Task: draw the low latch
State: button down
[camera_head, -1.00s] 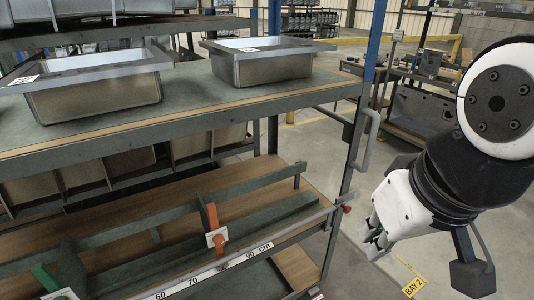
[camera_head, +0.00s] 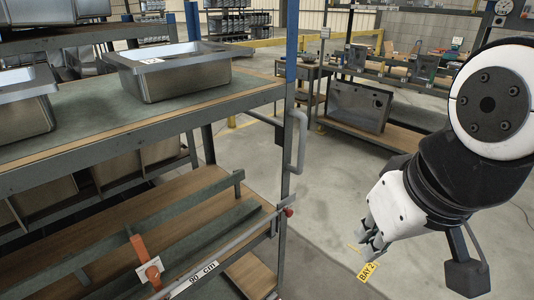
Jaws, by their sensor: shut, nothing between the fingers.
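A small red knob (camera_head: 289,211) sits at the right end of the rack's lower front rail, by the corner post. It may be the low latch; I cannot tell for sure. An orange upright lever (camera_head: 140,251) with a white plate stands further left on the same lower level. My gripper (camera_head: 372,248) hangs over open floor to the right of the rack, pointing down and left. Its fingers are shut and empty, well apart from the knob and the lever.
The rack's upper shelf (camera_head: 110,146) holds metal sinks (camera_head: 185,85). A grey handle (camera_head: 299,140) juts from the blue-topped corner post. A yellow bay sign (camera_head: 368,271) lies on the floor near my gripper. A bench (camera_head: 390,136) stands behind; the floor between is clear.

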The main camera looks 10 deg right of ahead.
aim_at(289, 212)
jog(key=i+l, duration=0.2)
jog(key=u, duration=1.6)
jog(key=z, duration=0.4)
jog(key=l+z, duration=0.1)
jog(key=z, duration=0.65)
jog(key=l+z, duration=0.1)
jog(key=z, duration=0.25)
jog(key=j, duration=0.1)
jog(key=j+u, duration=0.15)
jog(key=u, duration=0.25)
jog(key=i+j+u, duration=0.15)
jog(key=u, duration=0.25)
